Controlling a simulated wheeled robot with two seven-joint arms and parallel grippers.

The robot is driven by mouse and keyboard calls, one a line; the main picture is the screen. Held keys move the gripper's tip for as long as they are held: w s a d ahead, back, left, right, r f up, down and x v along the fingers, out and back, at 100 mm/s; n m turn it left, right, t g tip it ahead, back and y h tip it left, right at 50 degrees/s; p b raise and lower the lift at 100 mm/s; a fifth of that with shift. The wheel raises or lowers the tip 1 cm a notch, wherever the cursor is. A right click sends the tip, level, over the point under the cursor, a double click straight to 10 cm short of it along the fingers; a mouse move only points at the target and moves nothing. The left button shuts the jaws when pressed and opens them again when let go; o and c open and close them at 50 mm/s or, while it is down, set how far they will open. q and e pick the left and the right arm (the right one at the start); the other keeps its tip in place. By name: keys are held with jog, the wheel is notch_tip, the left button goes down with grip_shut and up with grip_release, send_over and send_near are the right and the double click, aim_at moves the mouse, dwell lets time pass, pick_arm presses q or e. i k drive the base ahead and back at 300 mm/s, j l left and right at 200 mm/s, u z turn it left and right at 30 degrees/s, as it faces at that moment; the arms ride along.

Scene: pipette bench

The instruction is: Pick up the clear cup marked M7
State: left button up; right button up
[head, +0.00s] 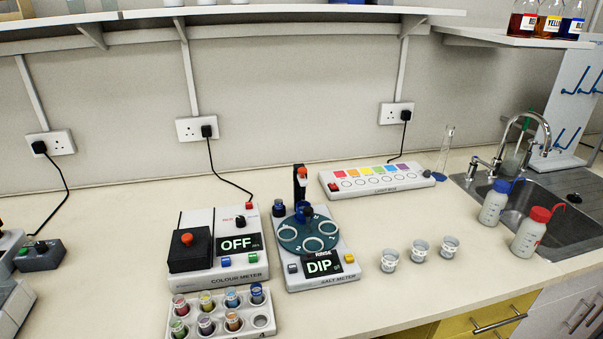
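Three small clear cups with white labels stand upright in a row on the bench, right of the salt meter. They are the left cup (390,261), the middle cup (419,251) and the right cup (449,247). Their label markings are too small to read, so I cannot tell which is M7. Neither of my grippers is in the head view.
The salt meter (318,283), showing DIP, stands close left of the cups. A colour meter (230,271) and vial rack (250,332) are further left. Two wash bottles (494,205) (530,232) stand right, by the sink (540,205). A light box (385,186) lies behind. Bench before the cups is clear.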

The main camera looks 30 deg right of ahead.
aim_at(390, 258)
jog(key=z, duration=1.4)
jog(key=k+j+u, duration=0.25)
